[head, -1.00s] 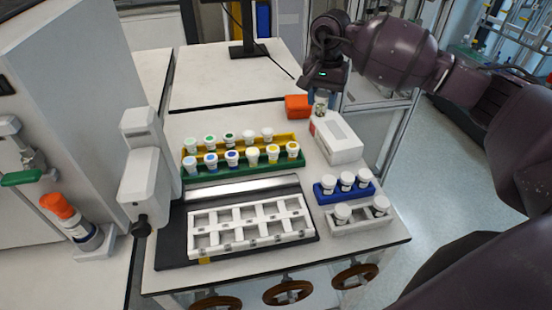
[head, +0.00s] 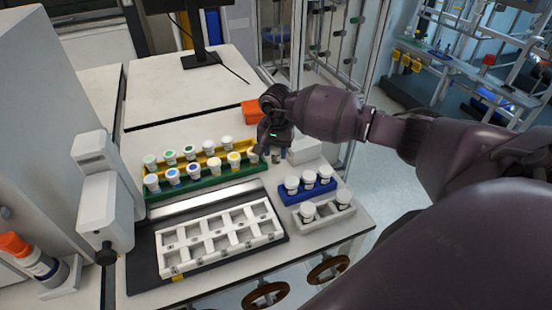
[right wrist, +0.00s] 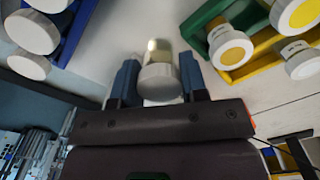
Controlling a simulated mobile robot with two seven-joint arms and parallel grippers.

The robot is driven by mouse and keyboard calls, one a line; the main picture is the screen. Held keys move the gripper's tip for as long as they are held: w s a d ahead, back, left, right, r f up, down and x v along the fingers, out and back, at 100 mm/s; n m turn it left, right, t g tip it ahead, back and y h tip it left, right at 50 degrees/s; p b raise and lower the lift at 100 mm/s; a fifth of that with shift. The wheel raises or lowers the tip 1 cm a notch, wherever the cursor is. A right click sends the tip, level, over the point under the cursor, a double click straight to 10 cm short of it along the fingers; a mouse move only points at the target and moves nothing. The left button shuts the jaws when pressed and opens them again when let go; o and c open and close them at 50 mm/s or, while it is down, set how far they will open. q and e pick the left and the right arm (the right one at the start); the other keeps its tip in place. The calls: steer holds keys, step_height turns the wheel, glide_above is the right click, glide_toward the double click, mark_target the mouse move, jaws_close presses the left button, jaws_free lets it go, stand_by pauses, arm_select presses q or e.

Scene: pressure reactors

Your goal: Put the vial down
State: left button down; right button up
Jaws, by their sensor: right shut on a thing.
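My right gripper (head: 269,147) is shut on a vial (head: 276,157), between the green rack (head: 210,182) and the white box (head: 305,150). In the right wrist view the vial's white cap (right wrist: 160,83) shows between the two blue fingers of the right gripper (right wrist: 158,78), with its clear body beyond. I cannot tell whether the vial touches the table. The green rack and the yellow rack (head: 209,153) hold several capped vials. The blue rack (head: 308,195) holds three white-capped vials. The pale grey rack (head: 324,219) in front of it holds two. My left gripper is not in view.
A white tray with empty square slots (head: 220,238) lies on a black base. A white instrument (head: 103,205) stands at the left. An orange block (head: 252,112) and a monitor (head: 200,55) are behind. The table's right edge is close to the blue and grey racks.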

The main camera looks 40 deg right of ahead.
mark_target(276, 160)
steer(key=shift+f, duration=2)
steer(key=o, duration=0.9)
